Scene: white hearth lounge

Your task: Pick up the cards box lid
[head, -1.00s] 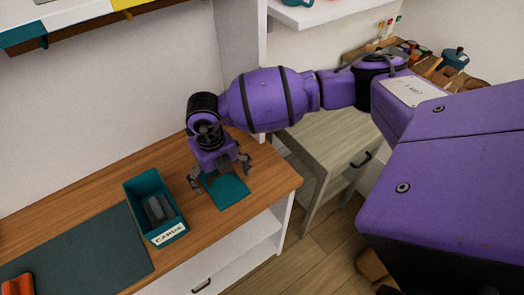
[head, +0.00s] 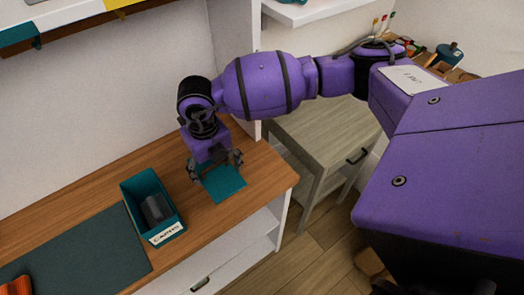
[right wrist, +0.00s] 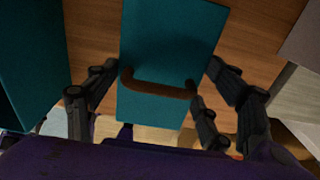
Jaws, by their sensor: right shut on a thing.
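The cards box lid (head: 225,186) is a flat teal rectangle with a brown bar handle on top. It lies on or just over the wooden top, right of the cards box; I cannot tell if it touches. The right wrist view shows the lid (right wrist: 175,35) and its handle (right wrist: 160,90) between the fingers. My right gripper (head: 216,169) is over the lid, pointing down, shut on its handle. The teal cards box (head: 129,203) stands open with dark grey contents and a white label in front. My left gripper is not in view.
A dark green mat (head: 80,255) lies left of the box, with an orange object (head: 17,286) at its corner. The wooden top (head: 262,178) is bare around the lid. A wall panel (head: 236,65) stands behind the arm. A lower grey-wood cabinet (head: 318,130) is at right.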

